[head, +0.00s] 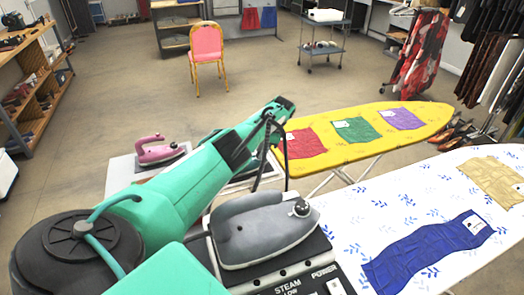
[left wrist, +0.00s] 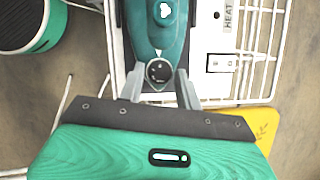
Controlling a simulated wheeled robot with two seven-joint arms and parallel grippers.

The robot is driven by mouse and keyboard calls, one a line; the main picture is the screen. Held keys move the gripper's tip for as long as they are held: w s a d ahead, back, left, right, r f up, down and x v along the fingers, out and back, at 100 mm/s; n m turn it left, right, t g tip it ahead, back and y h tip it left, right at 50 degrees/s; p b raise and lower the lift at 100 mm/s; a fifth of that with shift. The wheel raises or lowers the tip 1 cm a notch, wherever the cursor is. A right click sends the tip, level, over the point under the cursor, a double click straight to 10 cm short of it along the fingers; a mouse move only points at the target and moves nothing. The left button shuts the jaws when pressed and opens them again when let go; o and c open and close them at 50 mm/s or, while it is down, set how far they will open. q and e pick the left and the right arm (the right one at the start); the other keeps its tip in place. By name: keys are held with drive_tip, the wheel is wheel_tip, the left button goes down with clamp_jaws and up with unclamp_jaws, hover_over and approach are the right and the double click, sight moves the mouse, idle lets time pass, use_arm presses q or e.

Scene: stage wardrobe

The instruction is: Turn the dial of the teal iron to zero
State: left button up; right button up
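The teal iron (left wrist: 158,35) lies below my left gripper (left wrist: 159,80) in the left wrist view. Its dial (left wrist: 159,71) is a small round dark disc with pale marks, too small to read. The two grey fingers are apart, one on each side of the dial. I cannot tell whether they touch it. In the head view my teal left arm reaches up and to the right, and its gripper (head: 271,180) points down behind the grey iron. The arm hides most of the teal iron there. My right gripper is not in view.
A grey iron (head: 262,232) on a dark steam station stands close in front. A pink iron (head: 160,150) stands at the left. A yellow ironing board (head: 330,160) and a white patterned board (head: 340,215) carry cloths. A pink chair (head: 206,45) stands on open floor.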

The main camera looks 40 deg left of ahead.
use_arm(q)
drive_tip(key=shift+o, duration=1.1)
drive_tip(key=b+v, duration=0.2)
drive_tip(key=v, duration=1.2)
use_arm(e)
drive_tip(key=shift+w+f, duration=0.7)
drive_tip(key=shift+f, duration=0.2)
use_arm(q)
drive_tip(key=shift+f, duration=0.15)
